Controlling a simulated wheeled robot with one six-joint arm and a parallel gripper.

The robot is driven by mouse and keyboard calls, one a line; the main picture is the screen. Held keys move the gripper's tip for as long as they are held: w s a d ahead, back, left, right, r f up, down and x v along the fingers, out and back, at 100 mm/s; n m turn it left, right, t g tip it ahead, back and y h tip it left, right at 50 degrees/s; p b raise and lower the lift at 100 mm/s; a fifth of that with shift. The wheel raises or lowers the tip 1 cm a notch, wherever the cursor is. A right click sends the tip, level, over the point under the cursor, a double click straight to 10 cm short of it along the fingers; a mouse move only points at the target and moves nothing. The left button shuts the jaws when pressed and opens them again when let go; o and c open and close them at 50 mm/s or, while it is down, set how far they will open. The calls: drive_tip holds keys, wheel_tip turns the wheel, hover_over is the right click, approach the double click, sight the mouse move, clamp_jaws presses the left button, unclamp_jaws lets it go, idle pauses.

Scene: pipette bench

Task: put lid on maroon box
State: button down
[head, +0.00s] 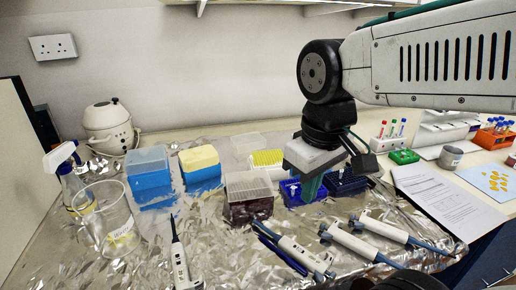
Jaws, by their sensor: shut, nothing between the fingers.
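The maroon box (248,211) stands upright on the foil near the middle of the bench. Its top is a pale greyish layer; I cannot tell whether this is a rack of tips or a clear cover. A flat, pale translucent piece (246,143), which may be the lid, lies on the foil behind it, near the wall. My gripper (311,188) is shut and empty. It points down over the blue rack, to the right of the maroon box and apart from it. Its fingertips are partly hidden.
A blue rack (291,196) and a dark blue rack (346,186) are by my gripper. A yellow-tip rack (268,158) stands behind. Blue (149,178) and yellow (200,158) boxes and a beaker (106,222) are left. Several pipettes (305,254) lie in front.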

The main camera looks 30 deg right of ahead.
drive_tip(key=w+n, duration=0.5)
drive_tip(key=w, duration=0.5)
drive_tip(key=n+g, duration=0.1)
drive_tip(key=n, duration=0.5)
hover_over(248, 176)
drive_tip(key=f, duration=0.1)
drive_tip(key=s+f, duration=0.1)
drive_tip(key=f, duration=0.1)
drive_tip(key=shift+d+f, duration=0.1)
drive_tip(key=shift+f, duration=0.15)
drive_tip(key=shift+w+f+n, duration=0.35)
drive_tip(key=shift+w+n, duration=0.15)
drive_tip(key=shift+f, duration=1.65)
drive_tip(key=shift+f, duration=0.25)
drive_tip(key=shift+r, duration=0.1)
drive_tip(key=shift+r, duration=2.45)
